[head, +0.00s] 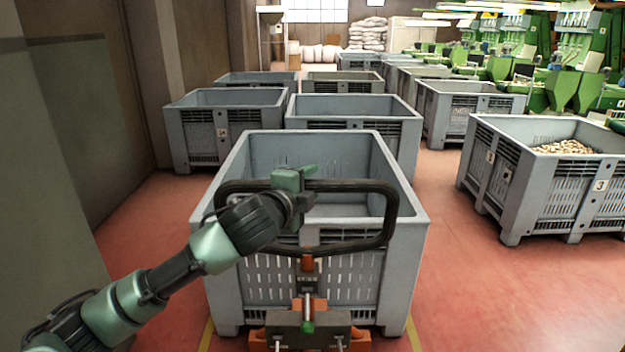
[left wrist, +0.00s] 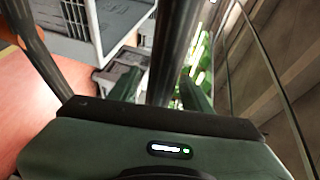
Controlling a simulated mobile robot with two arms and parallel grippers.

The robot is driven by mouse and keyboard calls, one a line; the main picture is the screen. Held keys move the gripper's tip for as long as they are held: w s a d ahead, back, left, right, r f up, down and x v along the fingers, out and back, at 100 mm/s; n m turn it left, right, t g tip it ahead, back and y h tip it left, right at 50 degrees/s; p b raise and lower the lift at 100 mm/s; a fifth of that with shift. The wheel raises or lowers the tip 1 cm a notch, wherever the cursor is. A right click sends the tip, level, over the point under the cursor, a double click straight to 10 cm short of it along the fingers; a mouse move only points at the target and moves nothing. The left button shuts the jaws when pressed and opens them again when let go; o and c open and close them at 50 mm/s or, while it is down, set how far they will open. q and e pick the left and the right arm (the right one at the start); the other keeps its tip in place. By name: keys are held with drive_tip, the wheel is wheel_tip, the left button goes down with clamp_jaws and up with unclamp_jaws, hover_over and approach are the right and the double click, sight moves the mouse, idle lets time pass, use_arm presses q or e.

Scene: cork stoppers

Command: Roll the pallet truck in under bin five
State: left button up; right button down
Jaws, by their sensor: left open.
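The pallet truck's black loop handle (head: 388,235) stands upright in front of me, above its orange and dark body (head: 308,330) at the bottom of the head view. My left gripper (head: 293,182) is open at the handle's top bar, with the bar running by its fingers. In the left wrist view a dark handle bar (left wrist: 176,50) runs away just ahead of the gripper. A grey empty bin (head: 408,225) stands directly beyond the truck. No number on it is readable, so I cannot tell whether it is bin five. The truck's forks are hidden. My right gripper is out of view.
A bin marked 3 (head: 570,190), holding corks, stands at the right. More grey bins (head: 400,125) stand behind the near one. Yellow floor lines (head: 207,335) flank the near bin. Red floor is clear to its right. A wall (head: 50,200) is close on the left.

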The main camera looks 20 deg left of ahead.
use_arm(q)
drive_tip(key=shift+x, duration=1)
drive_tip(key=shift+a, duration=0.1)
clamp_jaws()
drive_tip(key=shift+f, duration=0.1)
idle(0.6)
